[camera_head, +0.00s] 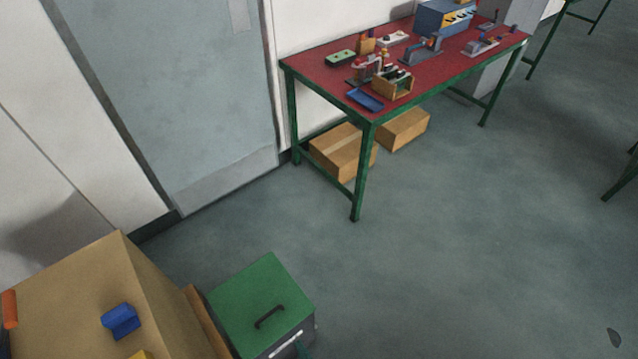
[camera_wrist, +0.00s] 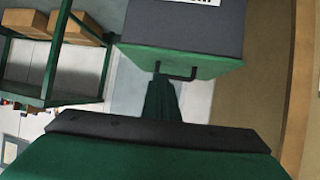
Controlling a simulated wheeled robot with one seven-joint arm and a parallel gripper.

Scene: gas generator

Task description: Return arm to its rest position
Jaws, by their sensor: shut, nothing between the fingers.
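My gripper (camera_wrist: 161,82) shows in the wrist view as a narrow dark green pair of fingers, shut and empty. Its tip overlaps one end of the black handle (camera_wrist: 182,75) in the picture; I cannot tell how far apart they are. The handle is on the green lid (camera_wrist: 215,66) of a dark grey box (camera_wrist: 190,32). The wrist view is upside down. In the head view the same green lid (camera_head: 245,290) is at the bottom, with its handle (camera_head: 269,316) in full view. Most of my arm is out of the head view.
A large cardboard-coloured box (camera_head: 70,285) stands left of the lidded box, with blue, yellow and orange pieces on it. A red-topped table (camera_head: 430,75) with tools stands at the back wall, cartons (camera_head: 340,148) beneath. A grey door (camera_head: 180,90) is at left.

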